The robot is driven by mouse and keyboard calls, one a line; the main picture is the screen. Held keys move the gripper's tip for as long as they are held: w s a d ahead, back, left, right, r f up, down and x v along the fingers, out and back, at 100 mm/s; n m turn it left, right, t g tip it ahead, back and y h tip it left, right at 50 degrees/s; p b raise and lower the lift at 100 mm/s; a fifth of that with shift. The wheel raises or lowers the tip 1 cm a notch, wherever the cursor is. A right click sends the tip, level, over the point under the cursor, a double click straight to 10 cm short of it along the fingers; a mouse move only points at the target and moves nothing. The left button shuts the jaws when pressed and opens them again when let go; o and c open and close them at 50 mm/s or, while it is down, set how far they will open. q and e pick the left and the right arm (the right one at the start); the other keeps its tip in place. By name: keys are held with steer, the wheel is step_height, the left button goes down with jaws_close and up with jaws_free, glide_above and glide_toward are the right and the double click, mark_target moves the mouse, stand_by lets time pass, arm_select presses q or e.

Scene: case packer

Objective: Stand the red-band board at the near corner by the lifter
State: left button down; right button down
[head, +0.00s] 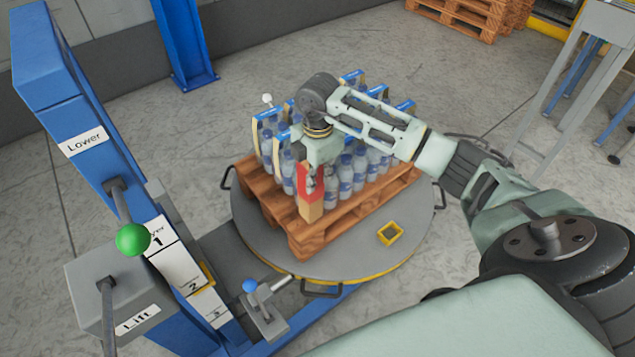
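The red-band board (311,211) is a tan upright piece with a red band near its top. It stands at the near corner of the wooden pallet (330,235), in front of the shrink of bottles. My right gripper (312,182) comes down over it from above. A dark finger lies against the red band and the gripper looks shut on the board; the other finger is hidden. I cannot tell whether the board's foot touches the pallet. The lifter (100,150) is the blue column at the left. My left gripper is not in view.
Blue-capped bottles (345,180) fill the pallet, with other blue-topped boards (404,106) around them. The pallet rests on a round grey turntable (345,268) with a yellow square frame (390,233) on it. A green-knobbed lever (132,240) and a blue-knobbed lever (250,286) stand nearby.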

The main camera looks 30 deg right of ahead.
step_height(320, 180, down, 3)
steer(key=shift+s+r, duration=0.1)
steer(key=shift+s, duration=0.05)
steer(key=c, duration=2.5)
jaws_free()
steer(key=shift+o, duration=1.1)
steer(key=shift+d, duration=0.1)
steer(key=shift+r, duration=0.6)
step_height(320, 180, up, 11)
steer(key=shift+s+f+b, duration=0.1)
steer(key=shift+b, duration=0.8)
